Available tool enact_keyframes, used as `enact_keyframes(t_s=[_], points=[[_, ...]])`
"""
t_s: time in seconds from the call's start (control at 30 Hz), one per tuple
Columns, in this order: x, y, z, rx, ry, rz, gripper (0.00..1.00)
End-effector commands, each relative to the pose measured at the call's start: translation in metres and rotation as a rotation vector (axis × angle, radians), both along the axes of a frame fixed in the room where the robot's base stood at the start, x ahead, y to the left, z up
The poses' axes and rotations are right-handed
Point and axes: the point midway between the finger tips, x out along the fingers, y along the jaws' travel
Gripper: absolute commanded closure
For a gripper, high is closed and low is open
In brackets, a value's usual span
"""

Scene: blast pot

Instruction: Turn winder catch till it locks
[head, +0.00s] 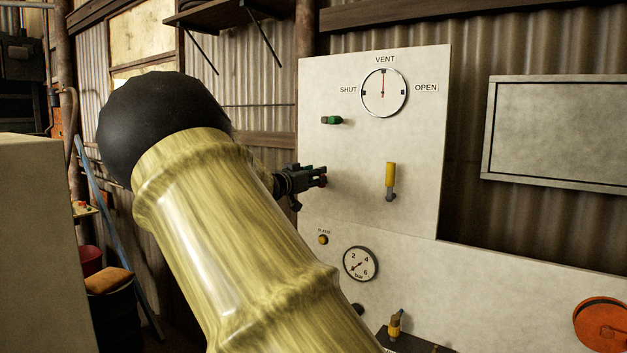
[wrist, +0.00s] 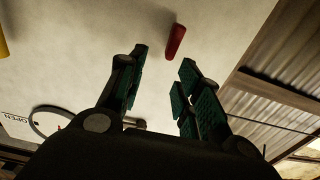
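My gripper (head: 312,181) is at the left part of the pale upright panel (head: 425,75), its fingers pointing at the panel. In the wrist view my gripper (wrist: 157,78) is open, with green-padded fingers apart and nothing between them. A small red handle (wrist: 175,42) stands on the panel just beyond the fingertips, nearer the right finger; it looks untouched. In the head view the red handle is mostly hidden behind the gripper. No label reading winder catch is legible, so I cannot tell for certain which handle it is.
Below are a bar gauge (head: 360,264), a yellow-topped lever (head: 395,324) and an orange wheel (head: 602,322).

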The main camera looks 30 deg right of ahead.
Motion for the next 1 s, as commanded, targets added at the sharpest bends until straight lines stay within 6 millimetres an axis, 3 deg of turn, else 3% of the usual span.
enact_keyframes(t_s=[0.1, 0.33, 0.5, 0.77, 0.8, 1.0], points=[[0.020, -0.022, -0.018, 0.004, 0.029, -0.011, 0.66], [0.065, -0.043, -0.042, 0.006, 0.053, -0.007, 0.66], [0.072, -0.047, -0.046, 0.006, 0.057, -0.004, 0.66], [0.068, -0.051, -0.042, 0.004, 0.052, -0.008, 0.66], [0.068, -0.051, -0.042, 0.004, 0.052, -0.009, 0.60], [0.068, -0.053, -0.042, 0.003, 0.052, -0.011, 0.96]])
